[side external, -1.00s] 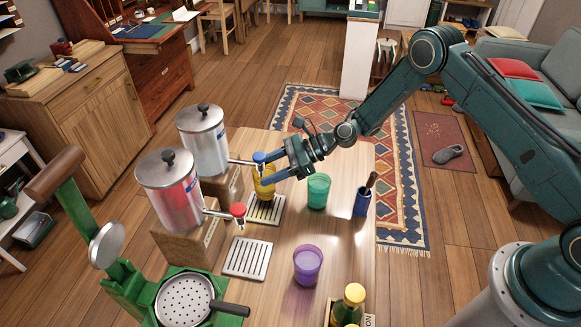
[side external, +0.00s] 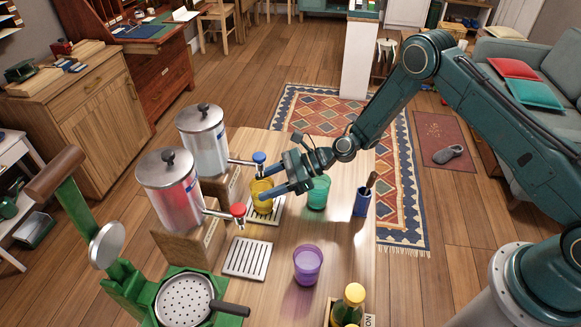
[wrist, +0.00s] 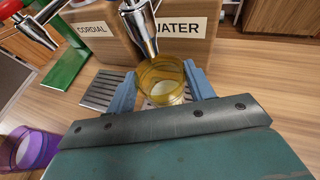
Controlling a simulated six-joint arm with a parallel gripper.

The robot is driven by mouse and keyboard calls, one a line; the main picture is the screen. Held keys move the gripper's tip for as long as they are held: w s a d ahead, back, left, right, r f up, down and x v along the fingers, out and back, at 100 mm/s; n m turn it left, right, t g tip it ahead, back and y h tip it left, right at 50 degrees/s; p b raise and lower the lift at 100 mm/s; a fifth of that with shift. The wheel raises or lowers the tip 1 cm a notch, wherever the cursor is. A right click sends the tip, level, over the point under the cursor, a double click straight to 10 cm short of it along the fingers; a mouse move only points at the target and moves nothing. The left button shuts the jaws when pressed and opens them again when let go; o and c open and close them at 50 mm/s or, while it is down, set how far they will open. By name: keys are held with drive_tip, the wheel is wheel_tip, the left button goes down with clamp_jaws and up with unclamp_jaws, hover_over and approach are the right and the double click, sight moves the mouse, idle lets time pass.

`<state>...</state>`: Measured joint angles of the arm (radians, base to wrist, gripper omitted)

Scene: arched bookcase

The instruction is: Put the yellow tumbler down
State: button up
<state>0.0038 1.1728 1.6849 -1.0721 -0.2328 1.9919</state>
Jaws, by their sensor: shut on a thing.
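The yellow tumbler (side external: 262,205) is upright under the blue-knobbed tap (side external: 259,158) of the rear dispenser. It also shows in the wrist view (wrist: 162,74), with the metal spout partly in front of it. My gripper (side external: 263,187) is shut on the tumbler, one blue finger on each side. The tumbler is over or on the slatted drip tray (side external: 277,210) in front of the WATER label (wrist: 180,27). I cannot tell whether its base touches the tray.
A green tumbler (side external: 318,192) stands close to the right of my gripper, with a blue holder (side external: 362,202) beyond it. A purple tumbler (side external: 307,265) stands nearer the front. A red-knobbed tap (side external: 238,210) and an empty drip tray (side external: 248,258) are at the front left.

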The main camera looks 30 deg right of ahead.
drive_tip(key=shift+f, duration=0.25)
drive_tip(key=shift+s+d+f, duration=0.1)
drive_tip(key=shift+s+f, duration=0.05)
drive_tip(key=shift+f, duration=0.25)
drive_tip(key=o, duration=1.5)
drive_tip(key=shift+r, duration=0.1)
drive_tip(key=shift+d+r, duration=0.15)
drive_tip(key=shift+r, duration=0.35)
drive_tip(key=v, duration=1.1)
drive_tip(key=shift+d+r, duration=0.2)
drive_tip(key=shift+r, duration=0.3)
drive_tip(key=shift+r, duration=0.1)
